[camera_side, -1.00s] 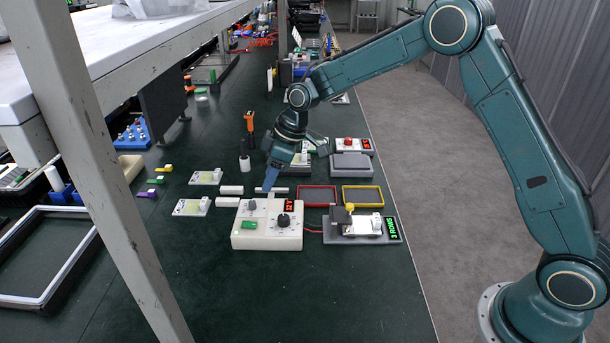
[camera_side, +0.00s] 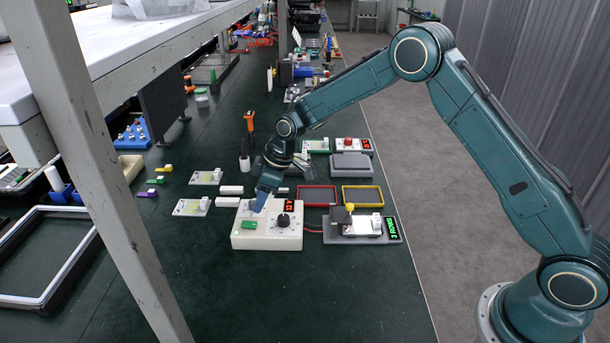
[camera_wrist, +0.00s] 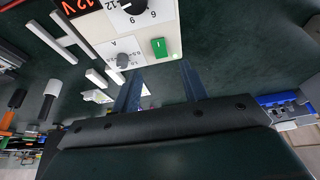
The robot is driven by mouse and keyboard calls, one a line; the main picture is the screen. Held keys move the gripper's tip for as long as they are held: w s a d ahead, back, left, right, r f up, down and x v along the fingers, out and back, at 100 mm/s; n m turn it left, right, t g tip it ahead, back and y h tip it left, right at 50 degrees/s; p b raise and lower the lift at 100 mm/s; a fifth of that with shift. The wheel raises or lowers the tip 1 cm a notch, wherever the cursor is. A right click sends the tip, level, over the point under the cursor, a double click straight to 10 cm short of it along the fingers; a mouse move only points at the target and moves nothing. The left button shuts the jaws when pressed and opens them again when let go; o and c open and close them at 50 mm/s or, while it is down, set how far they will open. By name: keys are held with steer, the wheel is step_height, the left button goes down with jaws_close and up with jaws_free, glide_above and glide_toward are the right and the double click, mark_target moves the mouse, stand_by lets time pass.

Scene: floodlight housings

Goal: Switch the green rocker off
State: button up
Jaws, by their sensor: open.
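The green rocker (camera_side: 249,225) sits on the front left of a white control box (camera_side: 267,241). In the wrist view the green rocker (camera_wrist: 159,47) shows near the edge of the box's panel, with a small light dot beside it. My gripper (camera_side: 262,203) is above the back left of the box, angled down. In the wrist view my gripper (camera_wrist: 160,70) has two blue fingers spread apart with nothing between them; the rocker appears just beyond their tips. I cannot tell the rocker's tilt.
The box also carries a black dial (camera_side: 283,220), a grey knob (camera_wrist: 124,60) and a red display (camera_wrist: 76,7). A grey unit with a green display (camera_side: 391,226) stands to the right. Red (camera_side: 318,205) and yellow frames (camera_side: 362,204) lie behind.

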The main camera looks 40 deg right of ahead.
mark_target(249, 224)
steer(key=shift+x, duration=3.8)
